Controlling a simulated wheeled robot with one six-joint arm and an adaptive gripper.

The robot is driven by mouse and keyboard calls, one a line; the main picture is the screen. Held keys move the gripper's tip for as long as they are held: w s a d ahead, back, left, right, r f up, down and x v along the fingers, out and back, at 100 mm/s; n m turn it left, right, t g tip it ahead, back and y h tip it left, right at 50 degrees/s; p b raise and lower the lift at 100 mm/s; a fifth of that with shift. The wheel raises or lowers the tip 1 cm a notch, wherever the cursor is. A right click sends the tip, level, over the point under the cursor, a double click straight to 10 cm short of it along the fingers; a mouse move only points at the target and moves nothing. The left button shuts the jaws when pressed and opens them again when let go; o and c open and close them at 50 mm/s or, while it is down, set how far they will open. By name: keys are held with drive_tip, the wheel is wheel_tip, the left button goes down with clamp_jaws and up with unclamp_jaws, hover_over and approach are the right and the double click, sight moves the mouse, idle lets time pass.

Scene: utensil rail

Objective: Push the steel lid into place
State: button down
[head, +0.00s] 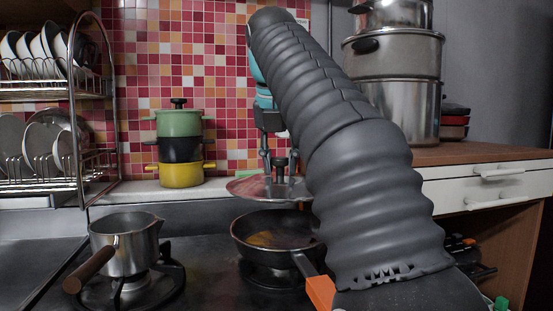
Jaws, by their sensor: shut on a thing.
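The steel lid (247,188) is a shallow round disc with a dark knob, in the middle of the head view. My gripper (279,160) points down and is shut on the lid at its knob; the exact finger contact is small in the picture. The lid is held roughly level above and slightly behind a dark frying pan (262,240), apart from the pan's rim. The pan sits on a burner, with something yellowish-brown inside and an orange-ended handle toward the front right. My arm hides the right edge of the lid and part of the pan.
A steel saucepan (126,252) with a wooden handle stands on the left burner. Stacked green, black and yellow pots (180,148) stand on the back ledge. A dish rack (75,120) is at left. Large steel pots (395,85) stand on the right counter (475,152).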

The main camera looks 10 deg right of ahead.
sight(279, 178)
drive_tip(key=shift+w+d+f, duration=0.1)
drive_tip(key=shift+d, duration=0.05)
drive_tip(key=shift+f+b, duration=2.2)
drive_tip(key=shift+f, duration=0.6)
drive_tip(key=shift+f+b, duration=0.6)
drive_tip(key=shift+f, duration=0.4)
drive_tip(key=c, duration=0.7)
unclamp_jaws()
drive_tip(key=shift+v, duration=2.35)
drive_tip(key=shift+s+r, duration=0.2)
drive_tip(key=s+a, duration=0.1)
drive_tip(key=s, duration=0.2)
drive_tip(key=s+a, duration=0.2)
drive_tip(key=s, duration=0.2)
drive_tip(key=s+a, duration=0.2)
drive_tip(key=s, duration=0.1)
drive_tip(key=shift+s, duration=0.4)
